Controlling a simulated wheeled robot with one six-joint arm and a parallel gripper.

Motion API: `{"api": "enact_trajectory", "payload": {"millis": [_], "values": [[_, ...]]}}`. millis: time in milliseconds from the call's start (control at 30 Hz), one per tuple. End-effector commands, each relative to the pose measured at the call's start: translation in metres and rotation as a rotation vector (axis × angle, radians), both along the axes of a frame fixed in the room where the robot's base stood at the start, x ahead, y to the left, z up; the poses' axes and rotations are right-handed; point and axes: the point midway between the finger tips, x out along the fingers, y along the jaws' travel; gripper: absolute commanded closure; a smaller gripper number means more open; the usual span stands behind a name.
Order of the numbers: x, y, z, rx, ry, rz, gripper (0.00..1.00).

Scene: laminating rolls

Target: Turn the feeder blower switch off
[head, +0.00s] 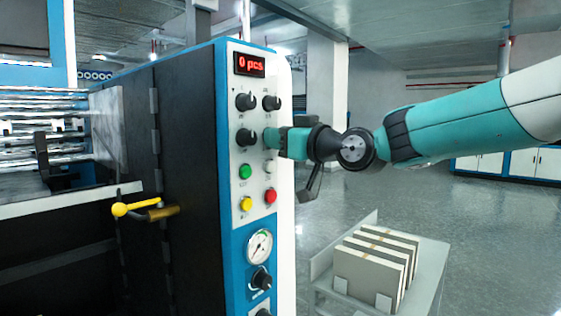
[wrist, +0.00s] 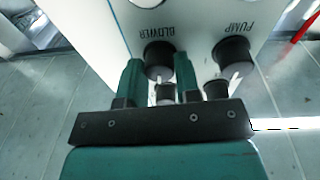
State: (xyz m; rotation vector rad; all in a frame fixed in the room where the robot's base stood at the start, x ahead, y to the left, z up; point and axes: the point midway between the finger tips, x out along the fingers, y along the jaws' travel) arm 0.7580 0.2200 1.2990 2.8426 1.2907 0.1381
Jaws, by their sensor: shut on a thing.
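The blower switch is a black round knob (wrist: 159,54) with the upside-down label BLOWER above it in the wrist view. My gripper (wrist: 159,70) has one teal finger on each side of this knob and is shut on it. In the head view my gripper (head: 270,138) reaches the white control panel (head: 236,84) from the right and hides the knob. The knob's setting cannot be read clearly. The pump knob (wrist: 232,53), labelled PUMP, sits right of it in the wrist view and shows left of my gripper in the head view (head: 246,137).
Two more black knobs (head: 246,102) (head: 272,103) sit above, under a red display (head: 250,65) reading 0 pcs. Green, yellow and red buttons (head: 271,196) and a gauge (head: 259,246) lie below. A cart (head: 429,275) with boxes stands right; a yellow-knobbed lever (head: 121,210) projects left.

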Motion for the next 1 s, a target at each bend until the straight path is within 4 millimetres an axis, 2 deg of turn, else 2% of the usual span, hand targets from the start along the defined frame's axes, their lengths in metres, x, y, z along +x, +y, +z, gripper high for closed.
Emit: {"api": "enact_trajectory", "payload": {"millis": [33, 300, 800, 833, 900, 933, 1000], "values": [[0.0004, -0.0007, -0.005, -0.013, -0.019, -0.002, 0.93], [0.0003, -0.0005, -0.0015, -0.065, -0.084, -0.002, 0.93], [0.0004, -0.0004, 0.0006, -0.077, -0.098, -0.001, 0.93], [0.0004, -0.0004, 0.0006, -0.077, -0.098, -0.001, 0.65], [0.0003, -0.0003, 0.0005, -0.076, -0.097, -0.001, 0.49], [0.0003, -0.0003, 0.0005, -0.076, -0.097, -0.001, 0.44], [0.0003, -0.0003, 0.0004, -0.075, -0.097, -0.001, 0.44]]}}
